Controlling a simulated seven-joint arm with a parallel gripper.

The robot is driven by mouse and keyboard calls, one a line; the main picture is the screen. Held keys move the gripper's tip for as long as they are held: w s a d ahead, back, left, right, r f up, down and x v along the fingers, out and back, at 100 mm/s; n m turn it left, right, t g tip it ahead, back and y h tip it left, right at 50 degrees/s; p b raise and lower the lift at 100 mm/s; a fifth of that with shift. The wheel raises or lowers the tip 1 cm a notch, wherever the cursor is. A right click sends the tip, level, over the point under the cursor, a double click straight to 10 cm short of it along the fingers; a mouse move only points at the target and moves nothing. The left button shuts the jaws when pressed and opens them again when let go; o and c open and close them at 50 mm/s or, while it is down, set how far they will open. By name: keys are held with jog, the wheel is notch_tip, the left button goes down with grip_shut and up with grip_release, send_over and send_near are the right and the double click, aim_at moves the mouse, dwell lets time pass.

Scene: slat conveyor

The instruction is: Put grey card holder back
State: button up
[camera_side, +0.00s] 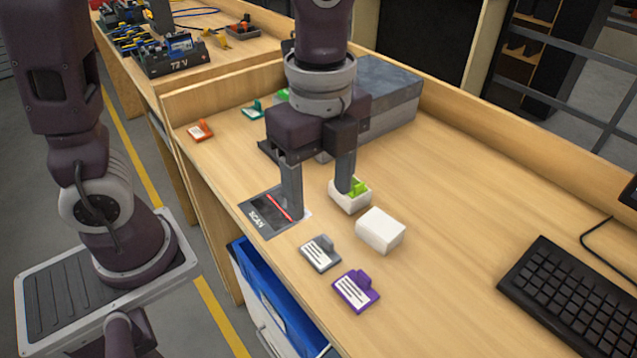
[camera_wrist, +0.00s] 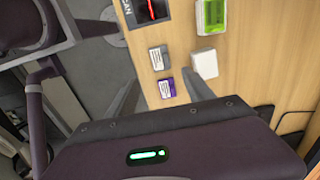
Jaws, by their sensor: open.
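The grey card holder (camera_side: 320,252) lies on the wooden bench, in front of the scan pad, with a white label on its face. It also shows in the wrist view (camera_wrist: 159,58). A purple card holder (camera_side: 356,290) lies just beside it, nearer the side camera. My gripper (camera_side: 319,204) is open, pointing down, with nothing between its fingers. In the side view its fingers overlap the scan pad (camera_side: 262,218) and the white block with a green holder in it (camera_side: 350,203). The grey holder is apart from both fingers. The fingers' exact height above the bench is unclear.
A plain white block (camera_side: 380,230) stands right of the grey holder. An orange holder (camera_side: 200,131) and a teal holder (camera_side: 252,110) lie at the far left. A grey box (camera_side: 390,95) stands behind my gripper. A keyboard (camera_side: 570,300) is at right; the bench between is clear.

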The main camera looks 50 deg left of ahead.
jog(key=s+a+r+n+t, duration=0.5)
jog(key=s+a+n, duration=0.4)
jog(key=n, duration=0.9)
jog(key=shift+a+r+t, duration=0.3)
jog(key=shift+a+r, duration=0.05)
jog(key=shift+a, duration=0.6)
jog(key=shift+c, duration=0.4)
